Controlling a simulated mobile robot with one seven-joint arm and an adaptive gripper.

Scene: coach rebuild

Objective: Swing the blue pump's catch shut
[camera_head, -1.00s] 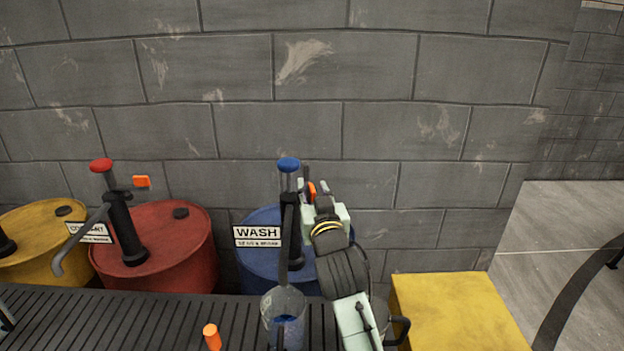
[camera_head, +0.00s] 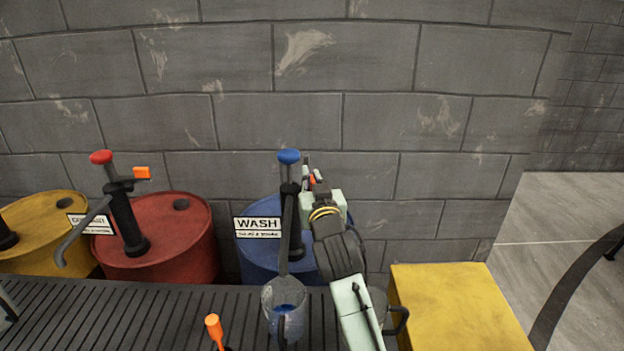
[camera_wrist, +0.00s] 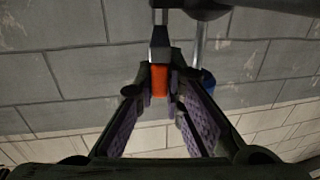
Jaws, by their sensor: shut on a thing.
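The blue pump stands on the blue drum (camera_head: 258,262) beside the WASH sign, with a blue knob (camera_head: 288,157) on top and a black body (camera_head: 290,235). Its orange catch (camera_wrist: 160,80) shows between the fingertips in the wrist view. My gripper (camera_head: 312,178) is just right of the pump, below the knob's height, shut on the catch. In the wrist view, my gripper (camera_wrist: 160,95) has its purple-padded fingers on either side of the orange piece. In the head view the fingers mostly hide the catch, so its exact angle cannot be told.
A red pump (camera_head: 126,225) with an orange catch (camera_head: 142,172) stands on a red drum (camera_head: 185,240) to the left. A clear container (camera_head: 270,298) is on the ribbed conveyor (camera_head: 120,310), near an orange-tipped lever (camera_head: 213,328). A yellow box (camera_head: 455,305) is right of my arm. The block wall is close behind.

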